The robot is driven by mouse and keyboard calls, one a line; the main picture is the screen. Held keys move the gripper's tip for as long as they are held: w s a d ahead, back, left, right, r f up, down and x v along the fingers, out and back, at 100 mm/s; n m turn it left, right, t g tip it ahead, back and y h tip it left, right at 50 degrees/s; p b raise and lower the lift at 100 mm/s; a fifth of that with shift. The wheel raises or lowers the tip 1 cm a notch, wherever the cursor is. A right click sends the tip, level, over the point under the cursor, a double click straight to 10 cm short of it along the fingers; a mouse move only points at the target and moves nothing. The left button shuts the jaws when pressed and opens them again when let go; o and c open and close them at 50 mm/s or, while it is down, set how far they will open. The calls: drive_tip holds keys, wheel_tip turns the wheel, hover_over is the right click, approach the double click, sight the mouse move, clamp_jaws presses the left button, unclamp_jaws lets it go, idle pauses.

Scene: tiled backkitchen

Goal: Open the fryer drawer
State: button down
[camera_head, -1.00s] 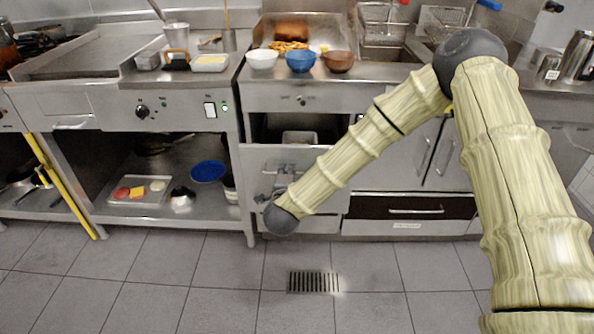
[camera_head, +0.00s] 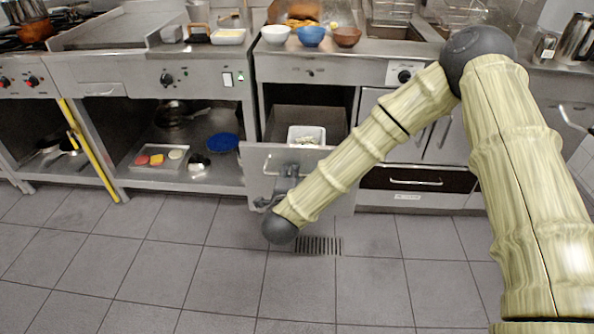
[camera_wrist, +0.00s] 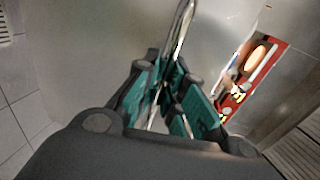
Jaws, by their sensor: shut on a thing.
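The fryer drawer (camera_head: 336,200) is a steel front panel pulled out from the cabinet below the counter with the bowls. Its interior shows, with a white container (camera_head: 306,131) holding some pale contents. My gripper (camera_head: 286,172) is at the drawer front, partly hidden by my arm in the head view. In the wrist view my gripper (camera_wrist: 168,78) has its teal fingers closed around the metal bar handle (camera_wrist: 185,22). The exact finger contact is partly hidden.
Three bowls, white (camera_head: 275,34), blue (camera_head: 311,36) and brown (camera_head: 346,37), stand on the counter above. A tray of food (camera_head: 160,158) and a blue plate (camera_head: 222,142) sit on the lower shelf at left. The tiled floor (camera_head: 190,250) in front is clear.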

drive_tip(key=shift+s, duration=0.1)
drive_tip(key=c, duration=1.5)
unclamp_jaws()
drive_tip(key=v, duration=1.2)
drive_tip(key=shift+f, duration=0.1)
